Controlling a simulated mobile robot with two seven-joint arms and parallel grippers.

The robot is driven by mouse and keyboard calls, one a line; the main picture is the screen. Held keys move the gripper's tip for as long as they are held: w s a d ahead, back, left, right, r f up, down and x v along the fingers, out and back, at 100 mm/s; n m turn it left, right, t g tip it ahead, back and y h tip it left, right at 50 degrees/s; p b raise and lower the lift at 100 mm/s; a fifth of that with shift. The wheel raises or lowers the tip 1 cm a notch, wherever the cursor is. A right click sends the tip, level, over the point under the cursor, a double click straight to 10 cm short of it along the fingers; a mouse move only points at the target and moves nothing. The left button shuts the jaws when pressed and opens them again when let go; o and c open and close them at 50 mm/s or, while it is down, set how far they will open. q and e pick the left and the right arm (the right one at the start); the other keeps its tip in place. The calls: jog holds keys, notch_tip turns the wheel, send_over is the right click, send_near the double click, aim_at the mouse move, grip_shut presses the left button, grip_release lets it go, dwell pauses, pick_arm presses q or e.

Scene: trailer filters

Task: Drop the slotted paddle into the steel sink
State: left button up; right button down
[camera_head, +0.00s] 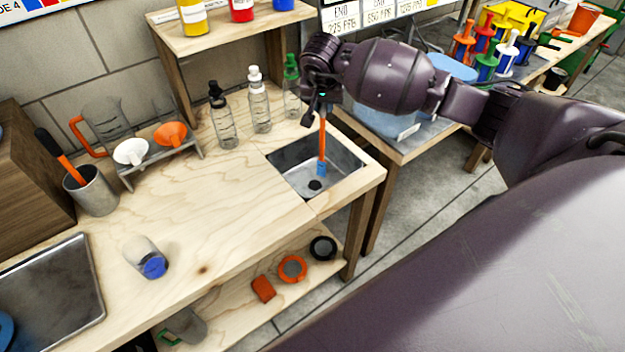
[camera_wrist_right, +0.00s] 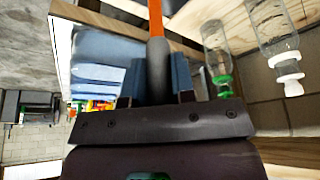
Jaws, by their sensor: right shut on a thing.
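The slotted paddle (camera_head: 322,145) hangs roughly upright from my right gripper (camera_head: 321,104), with an orange shaft and a blue lower end. In the right wrist view, my right gripper (camera_wrist_right: 156,88) is shut on the paddle's dark grey grip (camera_wrist_right: 157,65), and the orange shaft runs away from it. In the head view, the blue end overlaps the steel sink (camera_head: 285,176), a rectangular basin set in the wooden bench. I cannot tell whether the end touches the basin. The slots are too small to make out. My left gripper is not in view.
Several clear bottles (camera_head: 260,104) stand behind the sink, close to the gripper. A steel cup (camera_head: 92,195) with another black-and-orange handle stands at left, near a funnel rack (camera_head: 160,165). A blue-ended jar (camera_head: 146,258) is on the bench. Bare wood lies left of the sink.

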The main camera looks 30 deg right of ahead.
jog(key=shift+f+b, duration=0.85)
jog(key=shift+f, duration=1.5)
jog(key=c, duration=1.2)
grip_release()
jog(key=o, duration=0.3)
jog(key=shift+r, duration=0.1)
